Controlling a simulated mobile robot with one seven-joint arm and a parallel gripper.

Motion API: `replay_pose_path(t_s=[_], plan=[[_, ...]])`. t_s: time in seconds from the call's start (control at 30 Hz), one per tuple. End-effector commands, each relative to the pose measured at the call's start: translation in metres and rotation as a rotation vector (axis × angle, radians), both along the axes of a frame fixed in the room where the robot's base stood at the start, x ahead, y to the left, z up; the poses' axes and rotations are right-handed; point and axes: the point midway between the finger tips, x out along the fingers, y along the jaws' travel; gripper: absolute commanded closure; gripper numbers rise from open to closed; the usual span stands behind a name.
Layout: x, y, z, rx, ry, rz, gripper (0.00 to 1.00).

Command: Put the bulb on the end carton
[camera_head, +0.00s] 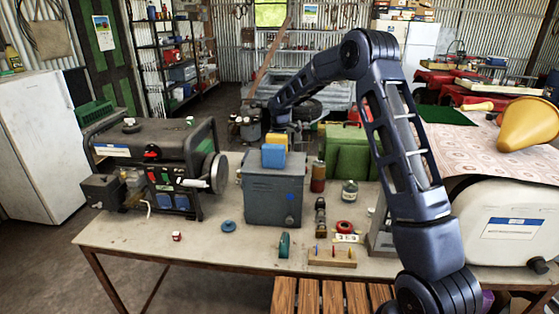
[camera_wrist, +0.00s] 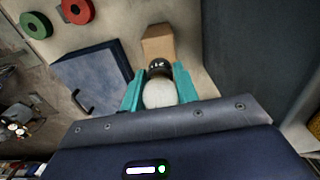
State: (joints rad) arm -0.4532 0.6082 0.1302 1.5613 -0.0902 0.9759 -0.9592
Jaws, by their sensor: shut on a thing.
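In the wrist view my gripper (camera_wrist: 158,92) has its teal fingers closed on the bulb (camera_wrist: 160,95). The bulb has a white rounded globe near the wrist and a dark base pointing away from it. A plain brown carton (camera_wrist: 158,40) shows just past the bulb's base, on a pale surface. I cannot tell the height of the bulb above it, and the bulb hides part of its near edge. In the head view my forearm reaches over the back of the workbench. The fingers and the bulb cannot be made out there.
A blue-grey box (camera_wrist: 92,80) with a handle lies left of my fingers in the wrist view, near a red ring (camera_wrist: 77,10) and a green ring (camera_wrist: 36,25). In the head view a generator (camera_head: 160,165) and a grey metal box (camera_head: 272,198) stand on the workbench (camera_head: 190,245).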

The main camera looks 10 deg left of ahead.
Motion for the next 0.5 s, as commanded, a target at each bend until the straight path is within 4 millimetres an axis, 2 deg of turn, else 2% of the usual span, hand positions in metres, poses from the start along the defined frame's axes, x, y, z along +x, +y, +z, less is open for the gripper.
replay_pose_path(t_s=[0.3,0.5], plan=[[0.000,0.000,-0.037,-0.001,0.002,-0.001,0.93],[0.000,0.000,-0.042,0.000,0.000,-0.001,0.93]])
